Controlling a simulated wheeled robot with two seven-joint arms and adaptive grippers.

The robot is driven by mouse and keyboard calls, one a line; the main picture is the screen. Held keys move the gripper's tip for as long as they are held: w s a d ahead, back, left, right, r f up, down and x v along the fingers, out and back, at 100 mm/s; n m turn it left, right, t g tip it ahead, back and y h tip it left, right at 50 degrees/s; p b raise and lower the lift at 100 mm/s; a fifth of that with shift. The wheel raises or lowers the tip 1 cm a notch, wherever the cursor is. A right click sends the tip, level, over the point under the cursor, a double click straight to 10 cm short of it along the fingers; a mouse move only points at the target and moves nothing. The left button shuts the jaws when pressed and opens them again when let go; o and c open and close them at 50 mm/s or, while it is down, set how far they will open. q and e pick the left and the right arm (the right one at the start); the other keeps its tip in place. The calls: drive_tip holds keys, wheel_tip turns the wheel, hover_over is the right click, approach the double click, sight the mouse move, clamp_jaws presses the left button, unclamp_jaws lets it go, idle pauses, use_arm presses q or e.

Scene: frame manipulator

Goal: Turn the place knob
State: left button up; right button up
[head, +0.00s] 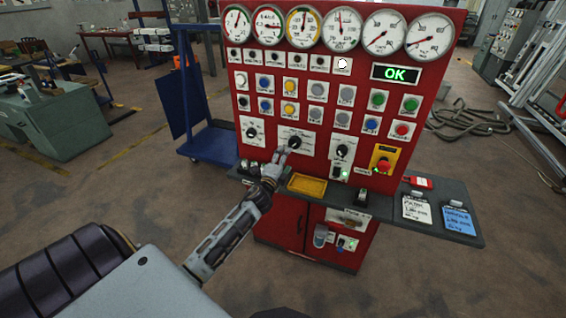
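The red control panel (325,88) stands upright ahead of me. Its lower row has three black rotary knobs on white plates: a left knob (251,132), a middle knob (295,142) and a right knob (342,151). Their labels are too small to read, so I cannot tell which one is the place knob. My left gripper (282,156) is just below and left of the middle knob, its fingertips at the lower edge of that plate. I cannot tell whether they touch the knob or how far they are apart. My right gripper is out of view.
A red emergency button (383,166) on yellow is at lower right. A grey shelf (400,228) juts out below, with a yellow tray (307,185) and tags. A blue cart (208,145) stands left.

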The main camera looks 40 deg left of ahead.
use_arm(q)
drive_tip(key=shift+s+d, duration=0.1)
drive_tip(key=shift+s, duration=0.35)
drive_tip(key=shift+n, duration=0.5)
